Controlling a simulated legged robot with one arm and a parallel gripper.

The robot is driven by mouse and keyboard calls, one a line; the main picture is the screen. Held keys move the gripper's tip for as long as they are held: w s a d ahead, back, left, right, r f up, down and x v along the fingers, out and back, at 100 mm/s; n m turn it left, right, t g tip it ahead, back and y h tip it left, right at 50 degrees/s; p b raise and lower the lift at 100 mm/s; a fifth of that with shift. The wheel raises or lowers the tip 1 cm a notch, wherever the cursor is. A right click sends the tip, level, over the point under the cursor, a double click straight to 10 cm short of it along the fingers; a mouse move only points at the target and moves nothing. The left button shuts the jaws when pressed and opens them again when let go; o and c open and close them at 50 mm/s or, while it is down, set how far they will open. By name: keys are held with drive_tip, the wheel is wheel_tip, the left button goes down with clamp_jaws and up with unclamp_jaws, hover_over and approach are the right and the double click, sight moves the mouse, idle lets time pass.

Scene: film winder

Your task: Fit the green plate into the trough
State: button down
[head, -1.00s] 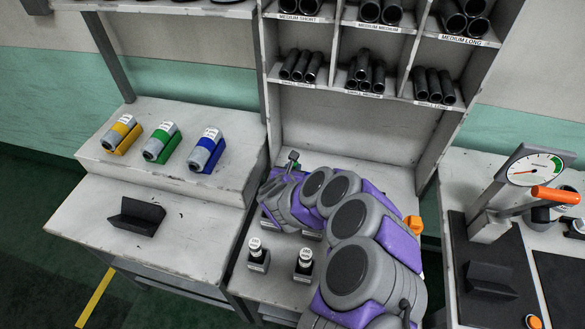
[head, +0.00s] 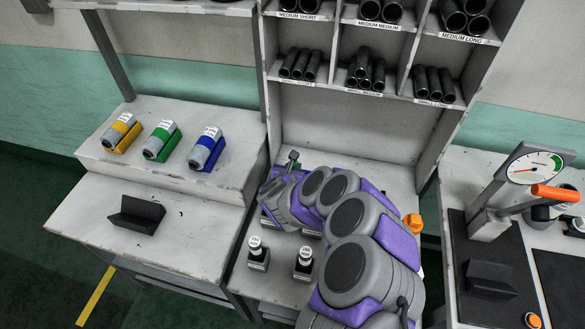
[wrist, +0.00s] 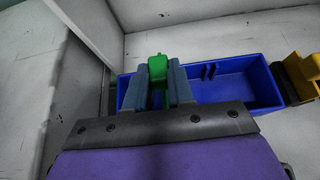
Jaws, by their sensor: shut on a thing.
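In the wrist view, my gripper (wrist: 158,72) is shut on a green plate (wrist: 157,64), whose rounded top end shows between the two grey-blue fingers. The fingers and the plate are in front of the left part of a long blue open trough (wrist: 245,80). From this view I cannot tell whether the plate is inside the trough or above it. The plate's lower part is hidden by the fingers.
A yellow part (wrist: 302,76) joins the trough's right end. A grey panel (wrist: 85,35) stands at its left. In the head view, a black V-shaped block (head: 137,214) sits on the left bench. Small black-based bottles (head: 258,254) stand beside my arm. A gauge press (head: 500,200) stands at right.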

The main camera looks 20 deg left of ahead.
drive_tip(key=shift+f, duration=0.45)
idle(0.3)
drive_tip(key=c, duration=0.9)
unclamp_jaws()
drive_tip(key=p+v, duration=0.3)
drive_tip(key=v, duration=1.4)
drive_tip(key=shift+s, duration=0.2)
